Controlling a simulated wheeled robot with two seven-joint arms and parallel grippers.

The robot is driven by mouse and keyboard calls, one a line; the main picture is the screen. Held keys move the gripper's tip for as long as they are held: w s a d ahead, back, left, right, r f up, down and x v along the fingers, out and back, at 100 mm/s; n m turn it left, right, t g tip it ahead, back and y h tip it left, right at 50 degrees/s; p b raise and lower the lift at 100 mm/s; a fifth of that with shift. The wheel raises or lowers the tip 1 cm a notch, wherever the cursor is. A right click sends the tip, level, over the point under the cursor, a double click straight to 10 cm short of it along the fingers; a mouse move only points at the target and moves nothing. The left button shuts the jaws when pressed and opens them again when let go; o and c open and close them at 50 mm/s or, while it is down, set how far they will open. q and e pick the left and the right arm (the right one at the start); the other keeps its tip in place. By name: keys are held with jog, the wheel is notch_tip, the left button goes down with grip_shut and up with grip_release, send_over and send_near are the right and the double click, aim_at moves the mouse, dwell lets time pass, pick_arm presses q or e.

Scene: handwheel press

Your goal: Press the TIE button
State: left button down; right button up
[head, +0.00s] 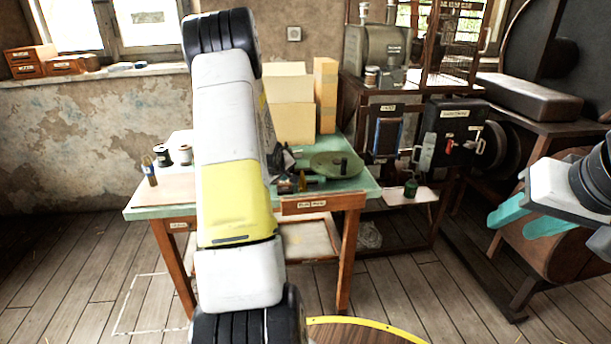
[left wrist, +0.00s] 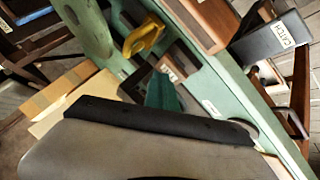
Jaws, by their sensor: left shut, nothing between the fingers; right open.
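My left gripper shows in the left wrist view as teal fingertips (left wrist: 165,93), shut and empty. They point at a small dark brown box with a pale label (left wrist: 168,67) on the green bench; I cannot tell whether they touch it. In the head view my left arm hides most of this spot, and the left gripper cannot be made out there. My right gripper (head: 530,215) is open and empty at the right, with teal fingers, away from the bench. No label is legible as TIE, so I cannot pick out the button.
The green bench (head: 355,185) carries cartons (head: 293,120), a round green plate (head: 336,164) and spools (head: 162,155). A yellow part (left wrist: 143,38) lies near the left fingertips. A dark labelled box with levers (head: 450,132) stands to the right. Wooden floor in front is partly clear.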

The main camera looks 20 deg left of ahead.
aim_at(284, 183)
pick_arm(q)
jog(key=shift+f, duration=0.55)
dwell(0.6)
jog(key=shift+r, duration=1.3)
jog(key=shift+r, duration=2.55)
